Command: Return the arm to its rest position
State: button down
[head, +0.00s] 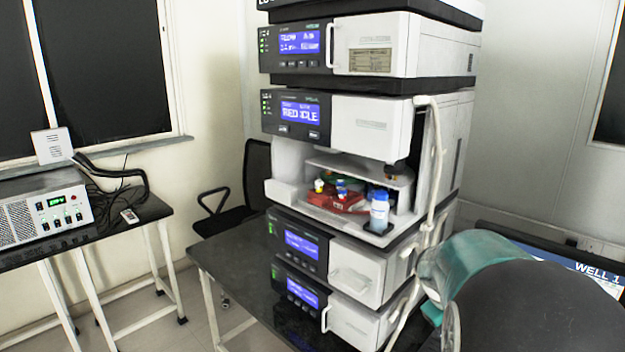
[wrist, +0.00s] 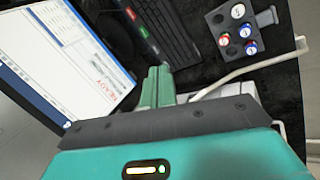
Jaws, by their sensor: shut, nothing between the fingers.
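My gripper (wrist: 158,78) shows in the wrist view, its green fingers closed together with nothing between them. It points toward a dark bench top beside a keyboard (wrist: 166,28). In the head view my teal and black arm fills the lower right corner, in front of the instrument stack, and my fingers cannot be made out there.
A tall instrument stack (head: 375,45) stands on a black table (head: 230,265). Its open bay holds a blue-capped bottle (head: 379,212) and a red tray (head: 335,203). A monitor (wrist: 62,55) and a small vial rack (wrist: 222,22) flank the keyboard. A pale tube (wrist: 245,70) crosses nearby.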

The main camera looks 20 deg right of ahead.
jog(key=s+a+r+t+y, duration=0.15)
jog(key=a+r, duration=0.25)
jog(key=a, duration=0.6)
jog(key=s+a+r+t+y, duration=0.15)
jog(key=a+r, duration=0.25)
jog(key=a, duration=0.6)
jog(key=s+a+t+y, duration=0.1)
jog(key=s+a, duration=0.2)
jog(key=a, duration=0.4)
jog(key=s+a+r+t+y, duration=0.1)
jog(key=s+a, duration=0.3)
jog(key=a, duration=0.3)
jog(key=shift+s+r+y, duration=0.2)
jog(key=shift+s+y, duration=0.05)
jog(key=shift+y, duration=0.15)
